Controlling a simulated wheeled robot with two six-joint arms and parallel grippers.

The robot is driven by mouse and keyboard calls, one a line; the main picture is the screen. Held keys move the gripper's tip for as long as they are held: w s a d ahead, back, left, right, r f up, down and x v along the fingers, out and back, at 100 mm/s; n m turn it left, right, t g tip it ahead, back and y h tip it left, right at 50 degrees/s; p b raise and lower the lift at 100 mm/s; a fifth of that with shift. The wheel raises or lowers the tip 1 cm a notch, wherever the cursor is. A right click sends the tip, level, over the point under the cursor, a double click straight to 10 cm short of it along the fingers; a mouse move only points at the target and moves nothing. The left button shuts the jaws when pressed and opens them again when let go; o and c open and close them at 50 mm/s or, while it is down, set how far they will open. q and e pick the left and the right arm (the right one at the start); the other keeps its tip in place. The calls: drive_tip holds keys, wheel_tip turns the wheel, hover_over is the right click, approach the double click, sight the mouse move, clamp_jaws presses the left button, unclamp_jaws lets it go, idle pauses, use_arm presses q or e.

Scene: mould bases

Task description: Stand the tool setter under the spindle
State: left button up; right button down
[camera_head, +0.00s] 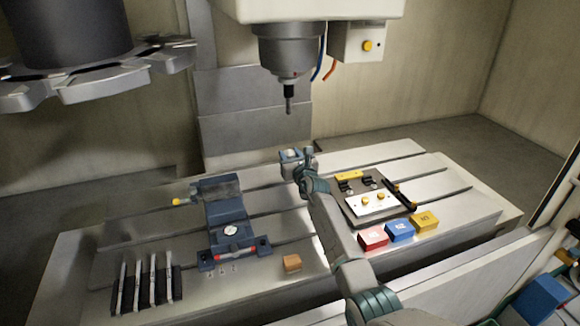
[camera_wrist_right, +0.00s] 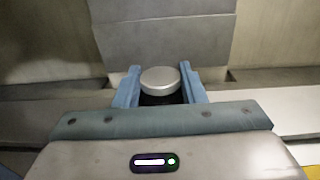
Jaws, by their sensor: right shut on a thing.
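The tool setter (camera_wrist_right: 160,80) is a short dark cylinder with a round silver top. My right gripper (camera_wrist_right: 161,88) is shut on it, one blue finger on each side, and its silver top faces up. In the head view my right gripper (camera_head: 296,158) is over the rear part of the slotted table, and the tool setter (camera_head: 291,152) shows only small between the fingers. The spindle (camera_head: 290,55) hangs above, with a thin tool (camera_head: 289,98) pointing down almost straight over the gripper in the picture. I cannot tell whether the setter's base touches the table. My left gripper is not in view.
A blue-grey vise (camera_head: 228,215) stands left on the table (camera_head: 75,250). A fixture plate (camera_head: 352,211) and red (camera_head: 373,237), blue (camera_head: 400,230) and yellow (camera_head: 424,220) blocks are right. A rack of bars (camera_head: 147,285) and an orange block (camera_head: 292,263) are in front.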

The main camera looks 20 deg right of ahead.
wheel_tip(320, 180, down, 3)
drive_tip(key=shift+w+f+b, duration=0.1)
drive_tip(key=shift+b, duration=1)
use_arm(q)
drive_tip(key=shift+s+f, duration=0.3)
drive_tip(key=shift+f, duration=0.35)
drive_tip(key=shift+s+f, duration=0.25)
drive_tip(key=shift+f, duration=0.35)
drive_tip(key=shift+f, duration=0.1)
use_arm(e)
drive_tip(key=shift+f, duration=0.1)
drive_tip(key=c, duration=0.9)
unclamp_jaws()
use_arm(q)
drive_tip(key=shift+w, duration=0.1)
